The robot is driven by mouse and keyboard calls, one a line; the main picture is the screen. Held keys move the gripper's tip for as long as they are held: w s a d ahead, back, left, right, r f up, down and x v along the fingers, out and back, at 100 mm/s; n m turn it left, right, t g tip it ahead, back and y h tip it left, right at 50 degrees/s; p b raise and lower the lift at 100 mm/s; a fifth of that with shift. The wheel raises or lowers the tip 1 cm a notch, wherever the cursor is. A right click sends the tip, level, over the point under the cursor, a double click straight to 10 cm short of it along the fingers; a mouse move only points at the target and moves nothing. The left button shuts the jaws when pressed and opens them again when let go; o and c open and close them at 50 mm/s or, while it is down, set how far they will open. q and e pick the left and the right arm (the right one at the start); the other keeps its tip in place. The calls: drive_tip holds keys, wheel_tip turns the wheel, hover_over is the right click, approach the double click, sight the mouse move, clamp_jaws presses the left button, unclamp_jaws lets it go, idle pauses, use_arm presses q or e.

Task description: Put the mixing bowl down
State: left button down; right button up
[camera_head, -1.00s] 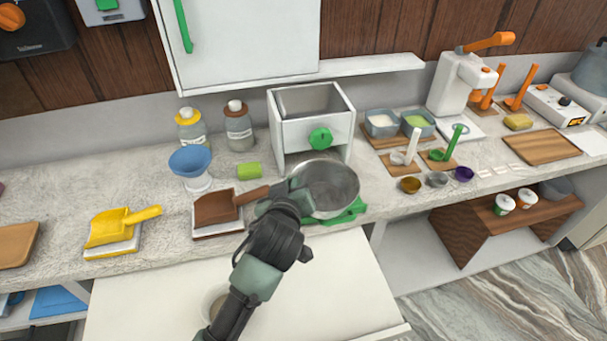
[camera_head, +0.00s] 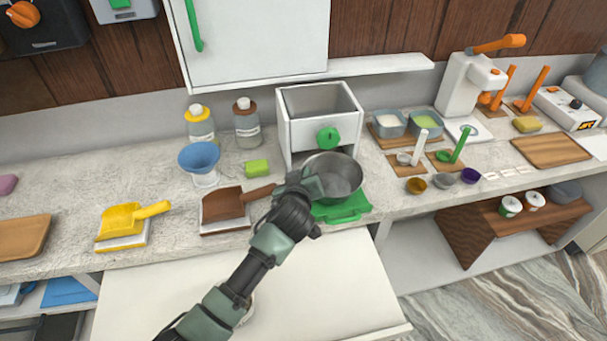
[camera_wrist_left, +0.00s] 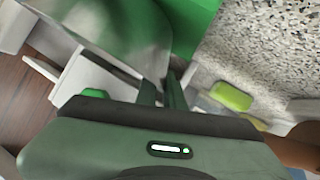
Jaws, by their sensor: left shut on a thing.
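The mixing bowl (camera_head: 338,177) is a shiny steel bowl at the front of the counter, in front of the white box with the green knob. It is over or on the back part of a green mat (camera_head: 343,208); I cannot tell whether it touches it. My left gripper (camera_head: 308,184) is shut on the bowl's left rim. In the left wrist view the bowl (camera_wrist_left: 115,35) fills the upper left, with the green mat (camera_wrist_left: 190,20) beside it and the fingers (camera_wrist_left: 162,92) at its wall. My right gripper is not in view.
The white box with the green knob (camera_head: 318,110) stands close behind the bowl. A brown scoop (camera_head: 225,206) lies to the left, its handle near my gripper. Small cups (camera_head: 416,185) stand to the right. A white drawer or shelf front (camera_head: 330,275) lies below the counter edge.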

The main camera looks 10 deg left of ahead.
use_arm(q)
drive_tip(key=shift+f, duration=0.25)
drive_tip(key=c, duration=1.5)
unclamp_jaws()
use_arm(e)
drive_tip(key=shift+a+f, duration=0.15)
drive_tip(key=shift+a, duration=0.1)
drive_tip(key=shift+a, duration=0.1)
use_arm(q)
drive_tip(key=shift+r, duration=0.2)
